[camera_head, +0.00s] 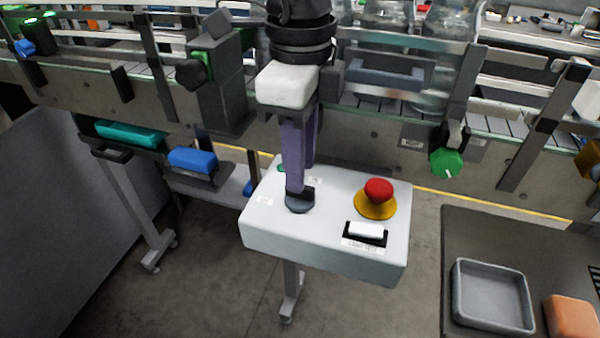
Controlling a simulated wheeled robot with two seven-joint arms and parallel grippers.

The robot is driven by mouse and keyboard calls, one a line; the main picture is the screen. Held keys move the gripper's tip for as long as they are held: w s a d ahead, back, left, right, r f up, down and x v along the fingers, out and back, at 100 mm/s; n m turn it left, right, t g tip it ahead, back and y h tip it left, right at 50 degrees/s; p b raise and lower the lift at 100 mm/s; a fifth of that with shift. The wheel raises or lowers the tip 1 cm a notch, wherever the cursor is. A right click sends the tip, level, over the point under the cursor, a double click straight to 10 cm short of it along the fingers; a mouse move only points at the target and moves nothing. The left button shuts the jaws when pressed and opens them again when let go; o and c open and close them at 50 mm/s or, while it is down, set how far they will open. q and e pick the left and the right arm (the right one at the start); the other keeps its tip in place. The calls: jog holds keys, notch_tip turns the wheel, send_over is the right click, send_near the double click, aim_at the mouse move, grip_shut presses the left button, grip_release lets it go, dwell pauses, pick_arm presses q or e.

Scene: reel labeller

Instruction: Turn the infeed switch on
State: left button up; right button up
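A pale control box (330,243) stands on a post in the middle of the view. On its top is a dark round knob (299,206), which may be the infeed switch; its label is too small to read. A white rocker switch (366,230) in a black frame sits near the front right edge. My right gripper (301,185) reaches down from the top, its fingertips at the dark knob. The fingers line up one behind the other, so their gap and grip on the knob are unclear. They partly hide the knob. My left gripper is not in view.
A red mushroom button (378,190) on a yellow base stands right of the gripper, and a green button (281,168) is partly hidden behind it. A conveyor (390,120) with a green knob (446,163) runs behind. A grey tray (493,296) lies at lower right.

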jog(key=shift+f, duration=1.8)
grip_shut()
